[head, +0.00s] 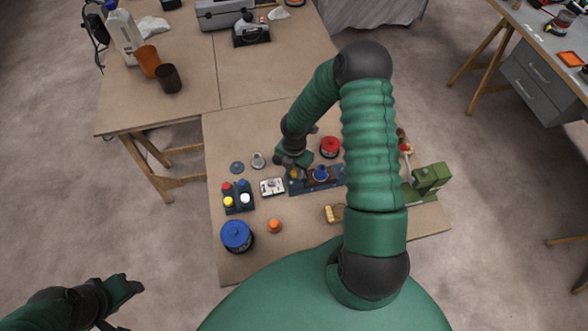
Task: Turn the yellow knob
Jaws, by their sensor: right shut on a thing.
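A dark blue panel (306,187) lies on the table and carries a row of knobs. The yellow knob (295,175) is at its left end, and a blue knob (321,173) stands in its middle. My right gripper (294,168) reaches down onto the panel's left end and is shut on the yellow knob, partly covering it. My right arm hides part of the panel's right end. My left gripper (122,299) is at the lower left, off the table and away from the panel; its jaws do not show clearly.
A block with coloured buttons (238,209), a blue-lidded jar (236,236), an orange knob-like piece (274,226) and a red round piece (330,147) surround the panel. A green machine (430,178) stands at right.

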